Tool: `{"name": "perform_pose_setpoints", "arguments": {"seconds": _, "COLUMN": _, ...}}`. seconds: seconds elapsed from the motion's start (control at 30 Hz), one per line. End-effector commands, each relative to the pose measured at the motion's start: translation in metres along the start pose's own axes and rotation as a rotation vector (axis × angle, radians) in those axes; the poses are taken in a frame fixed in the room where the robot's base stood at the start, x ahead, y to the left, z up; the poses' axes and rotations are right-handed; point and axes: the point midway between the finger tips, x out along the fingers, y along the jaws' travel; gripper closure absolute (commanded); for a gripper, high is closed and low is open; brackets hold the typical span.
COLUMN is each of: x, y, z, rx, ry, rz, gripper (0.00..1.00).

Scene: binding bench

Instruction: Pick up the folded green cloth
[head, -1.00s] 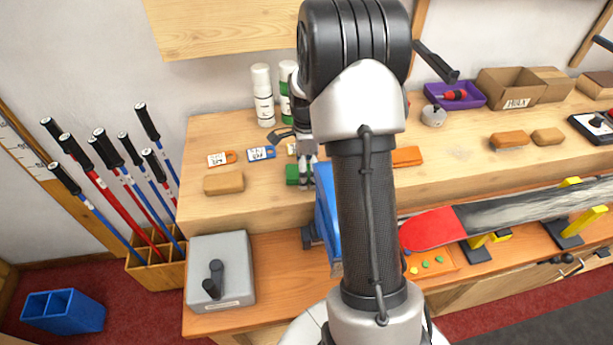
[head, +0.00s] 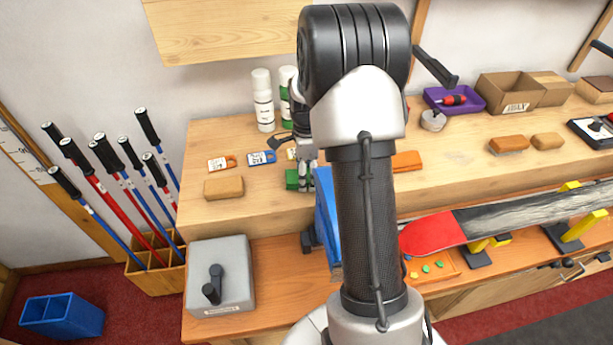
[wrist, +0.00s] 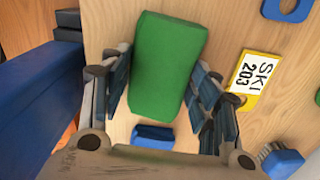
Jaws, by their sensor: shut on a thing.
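The folded green cloth (wrist: 168,65) is a thick green block in the wrist view, lying between the two fingers of my gripper (wrist: 162,85). The fingers are shut on its sides. In the head view, only a small part of the green cloth (head: 291,180) shows beside my gripper (head: 306,178), near the bench top. My arm hides the rest. I cannot tell whether the cloth is clear of the wood.
A yellow-framed tag (wrist: 252,80) reading "SKI 203" lies right of the cloth. A blue object (wrist: 35,105) stands close on the left in the wrist view. A tan block (head: 223,187) and white bottles (head: 263,100) are near on the bench. An orange block (head: 407,161) lies right of my arm.

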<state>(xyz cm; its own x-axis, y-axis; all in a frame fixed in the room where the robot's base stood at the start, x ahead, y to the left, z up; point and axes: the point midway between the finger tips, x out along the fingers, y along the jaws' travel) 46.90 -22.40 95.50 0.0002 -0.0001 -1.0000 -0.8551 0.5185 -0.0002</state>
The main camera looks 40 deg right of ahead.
Motion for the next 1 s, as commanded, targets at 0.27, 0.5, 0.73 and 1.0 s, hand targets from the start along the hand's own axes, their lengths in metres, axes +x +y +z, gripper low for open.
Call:
{"name": "perform_pose_setpoints", "arguments": {"seconds": 0.27, "x": -0.025, "y": -0.001, "z": 0.0, "rx": 0.0, "ry": 0.0, "rz": -0.004, "gripper": 0.64}}
{"name": "perform_pose_setpoints", "arguments": {"seconds": 0.5, "x": -0.092, "y": -0.001, "z": 0.0, "rx": 0.0, "ry": 0.0, "rz": -0.006, "gripper": 0.64}}
{"name": "perform_pose_setpoints", "arguments": {"seconds": 0.73, "x": -0.154, "y": -0.001, "z": 0.0, "rx": 0.0, "ry": 0.0, "rz": -0.004, "gripper": 0.64}}
{"name": "perform_pose_setpoints", "arguments": {"seconds": 1.0, "x": -0.194, "y": 0.0, "z": 0.0, "rx": 0.0, "ry": 0.0, "rz": 0.0, "gripper": 0.64}}
